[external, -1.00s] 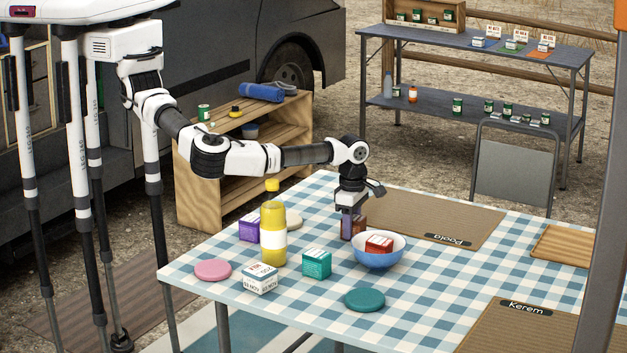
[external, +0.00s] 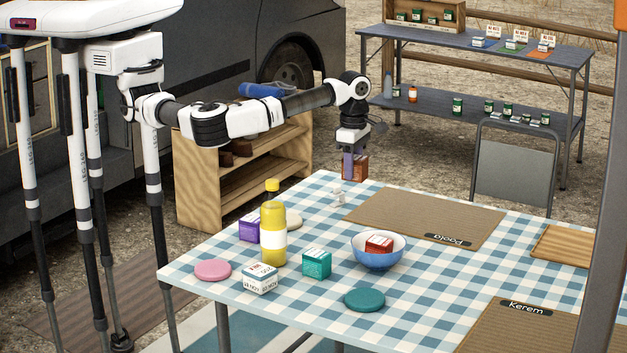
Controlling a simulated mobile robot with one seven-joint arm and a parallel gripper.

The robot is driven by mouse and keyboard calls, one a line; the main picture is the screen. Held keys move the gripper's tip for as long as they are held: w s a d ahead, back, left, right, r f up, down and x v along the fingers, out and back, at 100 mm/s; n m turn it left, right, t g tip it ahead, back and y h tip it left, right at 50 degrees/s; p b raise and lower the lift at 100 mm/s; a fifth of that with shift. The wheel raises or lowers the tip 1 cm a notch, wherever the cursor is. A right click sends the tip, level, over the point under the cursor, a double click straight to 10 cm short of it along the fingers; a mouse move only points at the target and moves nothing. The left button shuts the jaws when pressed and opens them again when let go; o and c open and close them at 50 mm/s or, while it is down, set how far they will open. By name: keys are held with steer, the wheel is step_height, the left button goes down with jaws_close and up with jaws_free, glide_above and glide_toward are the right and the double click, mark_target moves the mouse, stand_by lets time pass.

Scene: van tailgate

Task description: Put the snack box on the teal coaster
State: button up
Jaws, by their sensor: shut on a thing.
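My gripper (external: 351,160) is shut on a small reddish-brown box (external: 360,168) and holds it in the air above the far left part of the table. One finger covers part of the box, and its label is too small to read. The teal coaster (external: 364,299) is a round disc lying flat near the table's front edge, with nothing on it. It is well below and in front of my gripper in the picture.
A blue bowl (external: 379,257) with a red box (external: 379,243) in it stands behind the coaster. A teal box (external: 316,263), white box (external: 260,279), yellow bottle (external: 273,240), purple box (external: 249,230) and pink coaster (external: 212,270) stand left. Small shakers (external: 339,196) stand behind.

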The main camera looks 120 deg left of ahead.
mark_target(355, 157)
step_height(355, 157, up, 4)
steer(key=shift+f, duration=0.2)
steer(key=shift+w+d+r, duration=0.1)
steer(key=shift+w, duration=0.15)
steer(key=w+d+r, duration=0.2)
steer(key=w+d, duration=0.9)
steer(key=w, duration=0.1)
steer(key=w+d+m, duration=0.1)
steer(key=w+d, duration=0.2)
steer(key=d, duration=1.4)
steer(key=f, duration=2)
steer(key=shift+s+a+f, duration=0.15)
steer(key=shift+s, duration=0.1)
steer(key=shift+f, duration=0.2)
steer(key=o, duration=1.1)
